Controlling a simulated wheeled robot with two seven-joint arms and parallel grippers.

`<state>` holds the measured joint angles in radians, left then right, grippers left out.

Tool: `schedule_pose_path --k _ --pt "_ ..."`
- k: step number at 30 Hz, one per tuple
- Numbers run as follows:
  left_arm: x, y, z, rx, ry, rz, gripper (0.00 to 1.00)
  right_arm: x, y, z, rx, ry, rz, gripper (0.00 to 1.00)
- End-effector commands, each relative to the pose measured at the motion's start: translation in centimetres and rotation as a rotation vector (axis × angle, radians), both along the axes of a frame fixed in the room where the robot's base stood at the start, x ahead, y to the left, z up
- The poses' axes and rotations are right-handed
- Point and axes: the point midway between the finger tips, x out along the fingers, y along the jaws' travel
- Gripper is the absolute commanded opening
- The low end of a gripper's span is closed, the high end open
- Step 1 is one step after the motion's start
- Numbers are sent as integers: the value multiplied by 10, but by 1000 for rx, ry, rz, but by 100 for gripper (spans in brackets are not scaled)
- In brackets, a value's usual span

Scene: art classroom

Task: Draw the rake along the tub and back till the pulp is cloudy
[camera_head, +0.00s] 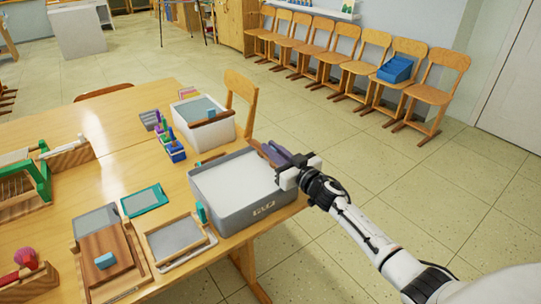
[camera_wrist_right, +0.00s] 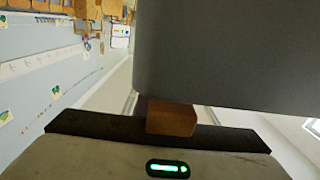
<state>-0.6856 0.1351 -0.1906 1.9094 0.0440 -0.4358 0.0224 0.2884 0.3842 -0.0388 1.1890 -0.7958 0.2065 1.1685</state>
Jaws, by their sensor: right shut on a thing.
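The grey tub (camera_head: 250,212) stands at the table's right edge, with smooth, pale pulp (camera_head: 232,180) inside. My right gripper (camera_head: 284,172) is at the tub's right rim. In the right wrist view it is shut on a brown wooden piece (camera_wrist_right: 172,120), which looks like the rake's handle. A large dark grey surface (camera_wrist_right: 235,55), probably the tub's wall, hides the rest of that piece. A brown wooden bar (camera_head: 256,147) shows at the tub's far right corner; whether it belongs to the rake I cannot tell. The rake's teeth are not visible. My left gripper is not in view.
A white bin (camera_head: 217,132) stands behind the tub. A framed screen (camera_head: 172,238), a wooden board (camera_head: 112,262) with a blue block and a teal-edged panel (camera_head: 145,200) lie to the left. A chair (camera_head: 240,92) stands at the table's back edge. The floor at right is clear.

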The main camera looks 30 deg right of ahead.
Motion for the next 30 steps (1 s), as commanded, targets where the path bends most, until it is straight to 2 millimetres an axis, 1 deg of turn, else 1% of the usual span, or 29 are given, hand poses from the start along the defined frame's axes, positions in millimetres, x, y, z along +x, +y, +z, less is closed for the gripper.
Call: schedule_pose_path --k 7,14,15,18,26,30 --pt "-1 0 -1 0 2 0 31 1 -9 0 -1 0 0 0" --pt "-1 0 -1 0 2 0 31 1 -11 1 -2 0 -5 0" --pt "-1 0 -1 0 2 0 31 1 -11 1 -2 0 -5 14" --pt "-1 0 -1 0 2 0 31 1 -11 1 -2 0 -5 30" --pt "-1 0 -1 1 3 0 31 0 -9 0 -1 0 -1 30" --pt "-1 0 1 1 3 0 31 -7 -10 0 -2 1 -1 30"
